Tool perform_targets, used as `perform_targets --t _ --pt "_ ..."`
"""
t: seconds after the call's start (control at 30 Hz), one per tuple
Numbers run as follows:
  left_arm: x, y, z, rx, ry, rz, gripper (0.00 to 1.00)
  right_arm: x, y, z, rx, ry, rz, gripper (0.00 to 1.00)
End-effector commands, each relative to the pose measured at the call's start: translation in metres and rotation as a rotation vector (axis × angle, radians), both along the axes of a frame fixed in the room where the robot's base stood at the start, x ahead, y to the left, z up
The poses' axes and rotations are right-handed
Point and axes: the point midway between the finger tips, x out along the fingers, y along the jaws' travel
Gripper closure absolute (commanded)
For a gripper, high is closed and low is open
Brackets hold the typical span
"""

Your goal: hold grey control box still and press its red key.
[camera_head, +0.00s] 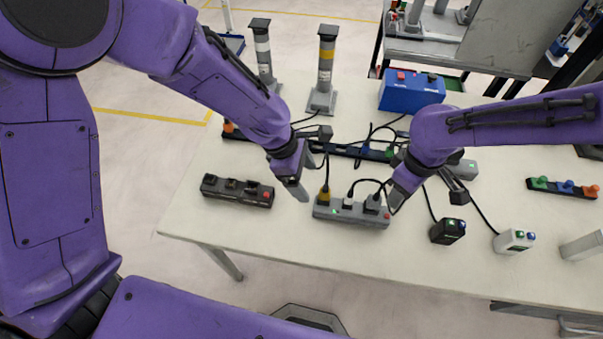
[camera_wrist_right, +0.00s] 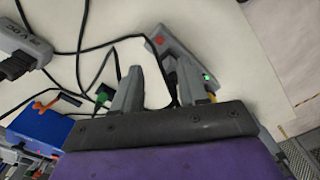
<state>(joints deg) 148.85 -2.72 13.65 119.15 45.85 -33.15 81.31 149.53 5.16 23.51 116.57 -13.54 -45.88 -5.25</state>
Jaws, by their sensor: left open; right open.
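The grey control box (camera_head: 349,214) lies on the white table in the middle of the head view. Its red key (camera_head: 387,215) is at its right end and a green light at its left; plugs and black cables sit on top. In the right wrist view the box (camera_wrist_right: 178,48) is partly hidden behind one finger, with the red key (camera_wrist_right: 159,40) visible. My left gripper (camera_head: 314,163) is open and empty, above and behind the box's left end. My right gripper (camera_head: 425,202) is open, one finger near the box's right end; I cannot tell whether it touches.
A dark strip box (camera_head: 237,190) with its own red key lies left of the grey box. A black cube box (camera_head: 447,231) and a pale box (camera_head: 514,240) stand to the right, a blue box (camera_head: 411,91) behind. Cables cross behind; the table front is clear.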

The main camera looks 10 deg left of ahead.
Motion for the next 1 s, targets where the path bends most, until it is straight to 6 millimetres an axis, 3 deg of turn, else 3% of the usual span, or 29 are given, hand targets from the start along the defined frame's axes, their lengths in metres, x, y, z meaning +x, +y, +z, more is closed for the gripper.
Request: perform_targets --t 0.2,0.4,0.8,1.0 --pt "-0.002 -0.018 -0.045 0.001 0.008 -0.005 0.17 0.000 0.000 0.000 0.000 0.000 0.000 0.57" --pt "0.000 -0.031 -0.077 0.000 0.004 -0.004 0.17 0.000 0.000 0.000 0.000 0.000 0.000 0.57" --pt "0.000 -0.036 -0.088 0.000 0.001 -0.006 0.17 0.000 0.000 0.000 0.000 0.000 0.000 0.57" --pt "0.000 -0.036 -0.088 0.001 0.001 -0.006 0.82 0.000 0.000 0.000 0.000 0.000 0.000 0.57"
